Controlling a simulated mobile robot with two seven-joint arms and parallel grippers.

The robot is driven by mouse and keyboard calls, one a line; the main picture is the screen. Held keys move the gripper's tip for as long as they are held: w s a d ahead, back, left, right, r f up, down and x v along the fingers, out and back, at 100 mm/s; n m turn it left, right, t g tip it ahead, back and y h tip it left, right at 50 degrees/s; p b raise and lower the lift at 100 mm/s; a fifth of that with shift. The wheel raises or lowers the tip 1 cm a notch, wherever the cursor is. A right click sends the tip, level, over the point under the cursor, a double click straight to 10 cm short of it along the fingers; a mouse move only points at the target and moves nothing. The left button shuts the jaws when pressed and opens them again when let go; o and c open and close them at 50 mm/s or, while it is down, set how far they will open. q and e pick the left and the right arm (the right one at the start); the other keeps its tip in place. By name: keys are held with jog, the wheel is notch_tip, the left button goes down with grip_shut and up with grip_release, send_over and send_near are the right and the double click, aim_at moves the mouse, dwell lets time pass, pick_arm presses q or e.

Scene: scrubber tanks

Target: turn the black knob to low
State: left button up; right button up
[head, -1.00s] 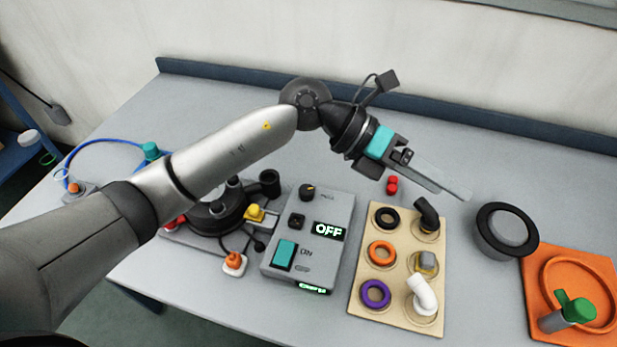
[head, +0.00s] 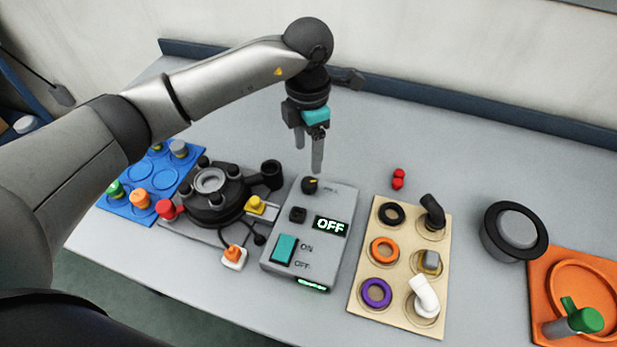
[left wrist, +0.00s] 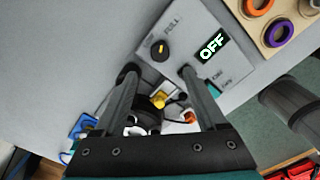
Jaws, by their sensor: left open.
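The black knob (head: 310,185) with a yellow pointer mark sits at the top of the grey control box (head: 293,262). The box has a lit OFF display (head: 331,226) and a teal rocker switch (head: 284,249). My left gripper (head: 308,160) is open and empty, pointing down just behind and above the knob. In the left wrist view the knob (left wrist: 159,50) shows whole, just beyond the gap between the open fingers (left wrist: 158,72), not gripped. My right gripper is not seen.
A black round fixture (head: 211,205) stands left of the box, with a blue tray (head: 125,207) beyond. A beige tray (head: 364,300) of rings and fittings is to the right. Bare table lies behind the box.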

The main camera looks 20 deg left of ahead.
aim_at(309, 182)
pick_arm(q)
notch_tip(309, 182, down, 10)
jog(key=shift+r, duration=0.1)
dwell(0.4)
grip_shut()
dwell(0.3)
